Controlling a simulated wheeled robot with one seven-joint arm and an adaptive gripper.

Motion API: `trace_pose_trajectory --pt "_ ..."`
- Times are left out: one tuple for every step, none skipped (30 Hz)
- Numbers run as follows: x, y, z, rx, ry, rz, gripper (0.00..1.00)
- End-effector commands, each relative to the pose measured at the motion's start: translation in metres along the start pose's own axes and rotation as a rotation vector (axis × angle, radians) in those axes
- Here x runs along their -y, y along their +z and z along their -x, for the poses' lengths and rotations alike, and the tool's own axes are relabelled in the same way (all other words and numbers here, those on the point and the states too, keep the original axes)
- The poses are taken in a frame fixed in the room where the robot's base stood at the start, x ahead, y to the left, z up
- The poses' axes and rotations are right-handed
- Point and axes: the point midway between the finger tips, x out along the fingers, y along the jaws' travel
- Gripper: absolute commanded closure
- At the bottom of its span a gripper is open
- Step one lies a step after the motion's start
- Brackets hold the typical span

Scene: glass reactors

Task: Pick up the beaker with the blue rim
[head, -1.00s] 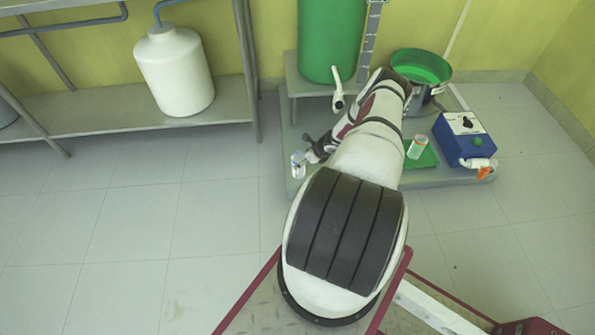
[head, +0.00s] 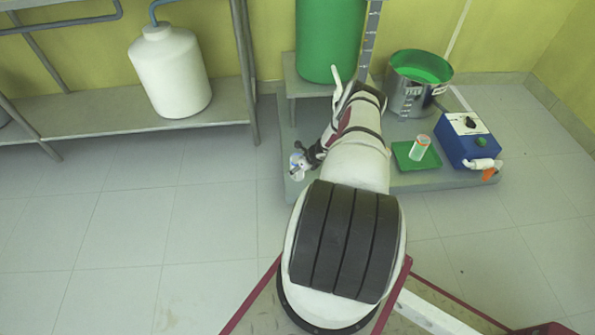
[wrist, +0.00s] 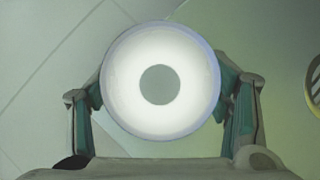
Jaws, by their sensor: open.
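The beaker with the blue rim (head: 296,171) stands near the left edge of the low grey platform in the head view, partly covered by my gripper (head: 303,157). The wrist view looks straight down into this beaker (wrist: 126,82), whose pale blue rim forms a ring around a bright interior. My gripper (wrist: 162,98) is open, with one finger on each side of the beaker. I cannot tell whether either finger touches it.
A second beaker with an orange-red rim (head: 420,147) stands on a green tray (head: 432,161). A steel pot (head: 407,98), a blue box (head: 470,148) and a green tank (head: 330,40) share the platform (head: 408,185). Left floor is clear.

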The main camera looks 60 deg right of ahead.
Motion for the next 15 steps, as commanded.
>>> trace_pose_trajectory --pt "0.0001 0.0002 0.0004 0.000 0.000 0.000 0.28" --pt "0.0001 0.0002 0.0004 0.000 0.000 0.000 0.28" --pt "0.0000 0.0002 0.0004 0.000 0.000 0.000 0.28" --pt "0.0001 0.0002 0.0005 0.000 0.000 0.000 0.35" --pt "0.0001 0.0002 0.0005 0.000 0.000 0.000 0.42" --pt "0.0001 0.0002 0.0005 0.000 0.000 0.000 0.51" --pt "0.0000 0.0002 0.0005 0.000 0.000 0.000 0.58" --pt "0.0000 0.0002 0.0005 0.000 0.000 0.000 0.65" --pt "0.0000 0.0001 0.0005 0.000 0.000 0.000 0.74" --pt "0.0000 0.0001 0.0005 0.000 0.000 0.000 0.80" --pt "0.0000 0.0001 0.0004 0.000 0.000 0.000 0.82" --pt "-0.0001 0.0001 0.0004 0.000 0.000 0.000 0.82" --pt "0.0000 0.0003 0.0005 0.000 0.000 0.000 0.82" --pt "0.0000 0.0003 0.0005 0.000 0.000 0.000 0.82" --pt "-0.0001 0.0003 0.0005 0.000 0.000 0.000 0.82"
